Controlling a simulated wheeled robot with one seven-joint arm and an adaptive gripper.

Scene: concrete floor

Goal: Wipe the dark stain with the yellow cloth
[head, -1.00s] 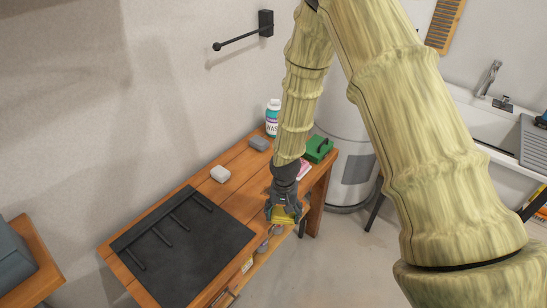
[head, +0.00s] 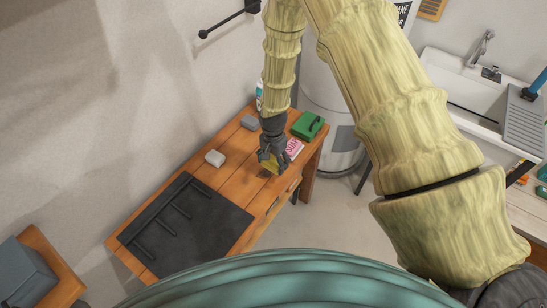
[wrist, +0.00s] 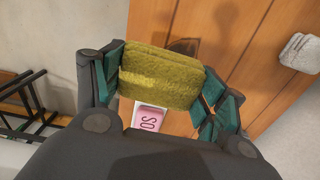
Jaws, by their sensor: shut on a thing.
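My gripper (head: 271,160) is shut on the folded yellow cloth (head: 269,166), over the wooden workbench (head: 235,147) near its front edge. In the wrist view the cloth (wrist: 160,75) spans between the two fingers of my gripper (wrist: 155,85). The dark stain (wrist: 184,46) shows as a brownish-black patch on the wood just beyond the cloth's upper edge; the cloth hides part of it. In the head view the stain is mostly hidden by the gripper and cloth. I cannot tell whether the cloth touches the wood.
A pink-and-white soap box (head: 294,148) lies close beside my gripper, with a green box (head: 308,125) behind. A white block (head: 214,158), a grey block (head: 249,121) and a bottle (head: 259,96) stand along the back. A black mat with rods (head: 205,235) covers the bench's near left.

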